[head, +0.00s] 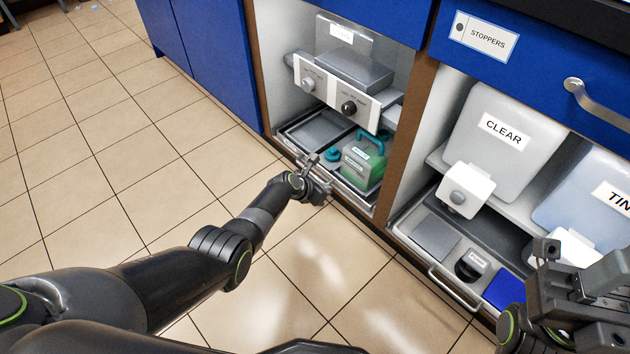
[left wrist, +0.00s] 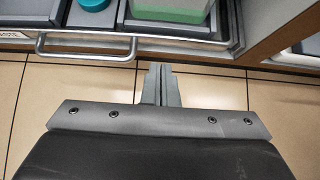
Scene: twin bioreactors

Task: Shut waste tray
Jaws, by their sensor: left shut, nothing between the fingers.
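The waste tray (head: 312,130) is a grey metal tray low in the left cabinet bay, its front near the cabinet's front edge. In the left wrist view its front carries a partly cut-off label (left wrist: 8,31) and a bar handle (left wrist: 85,55). A green container (head: 362,166) and a teal cap (head: 332,155) are in it. My left gripper (head: 313,163) is at the tray's front; its shut, empty fingers (left wrist: 158,82) are just right of the handle. Contact is unclear. My right gripper (head: 562,248) is at the lower right, its jaw opening unclear.
A second tray (head: 437,235) with a handle (head: 455,288) sits in the right bay, below containers marked CLEAR (head: 503,130) and TIN. A brown post (head: 405,140) separates the bays. A control box (head: 340,90) stands above the waste tray. The tiled floor (head: 90,130) at left is clear.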

